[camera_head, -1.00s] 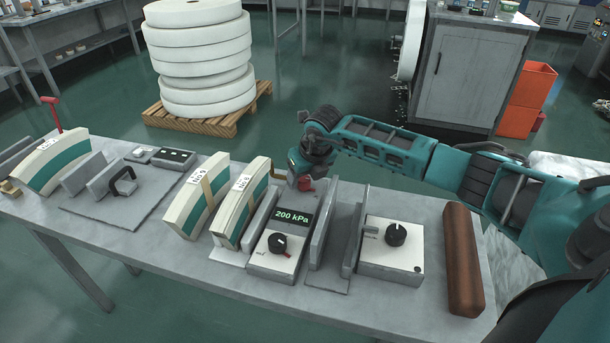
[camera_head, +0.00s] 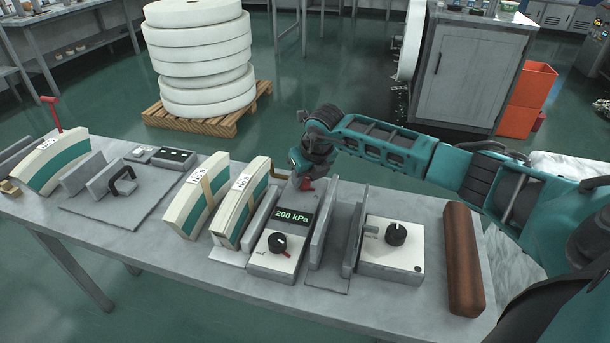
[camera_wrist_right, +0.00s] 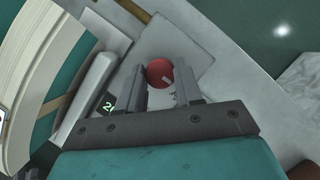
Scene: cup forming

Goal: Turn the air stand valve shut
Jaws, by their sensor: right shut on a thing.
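My right gripper (camera_head: 303,180) reaches down at the back of the air stand, behind its display (camera_head: 291,217), which reads 200 kPa. A red valve handle (camera_head: 308,185) shows at its fingertips. In the right wrist view the round red handle (camera_wrist_right: 160,72) sits between the two fingers (camera_wrist_right: 160,85), which are shut on it. The fingers hide part of the valve. The stand's front box has a black dial (camera_head: 278,243) with a small red mark beside it. My left gripper is out of view.
Curved cream-and-green blocks (camera_head: 240,203) stand close left of the stand. Upright grey plates flank the display. A second box with a black knob (camera_head: 396,234) and a brown roll (camera_head: 461,260) lie to the right on the table (camera_head: 150,250). Another red handle (camera_head: 52,112) stands far left.

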